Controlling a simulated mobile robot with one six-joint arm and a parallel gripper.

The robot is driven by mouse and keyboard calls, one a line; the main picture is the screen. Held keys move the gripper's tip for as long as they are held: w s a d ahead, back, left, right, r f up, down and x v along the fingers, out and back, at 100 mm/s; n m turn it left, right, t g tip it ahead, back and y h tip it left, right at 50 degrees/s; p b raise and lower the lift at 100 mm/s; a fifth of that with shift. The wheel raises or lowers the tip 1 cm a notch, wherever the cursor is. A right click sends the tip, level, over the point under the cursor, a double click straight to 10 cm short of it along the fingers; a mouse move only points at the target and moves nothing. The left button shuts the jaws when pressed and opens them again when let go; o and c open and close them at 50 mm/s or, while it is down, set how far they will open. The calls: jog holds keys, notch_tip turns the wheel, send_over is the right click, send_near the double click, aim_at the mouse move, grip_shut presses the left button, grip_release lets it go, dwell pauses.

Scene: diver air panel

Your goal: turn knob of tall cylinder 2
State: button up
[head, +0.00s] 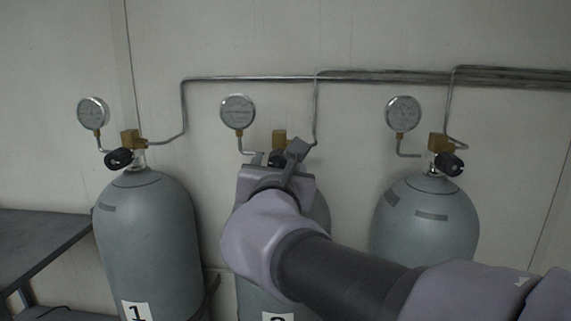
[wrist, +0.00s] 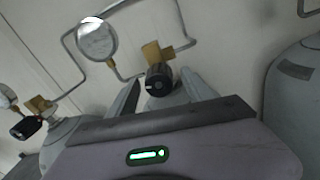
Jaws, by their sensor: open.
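Tall cylinder 2 (head: 262,302) is the grey middle cylinder, mostly hidden behind my arm, with part of its "2" label showing. Its black knob (head: 278,158) sits below a brass valve (head: 279,138) and is partly covered by my gripper (head: 277,156). In the wrist view the knob (wrist: 158,80) faces the camera, between the lines of the two fingers of my gripper (wrist: 163,88). My gripper is open, with a finger on either side of the knob and gaps showing. I cannot tell how deep the knob sits between the fingertips.
Cylinder 1 (head: 150,240) stands to the left and another grey cylinder (head: 425,230) to the right, each with a black knob. A gauge (head: 238,111) and metal pipes (head: 250,79) run along the wall above. A dark table (head: 40,245) is at the far left.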

jog(key=shift+w, duration=0.35)
grip_shut()
jog(key=shift+b, duration=0.35)
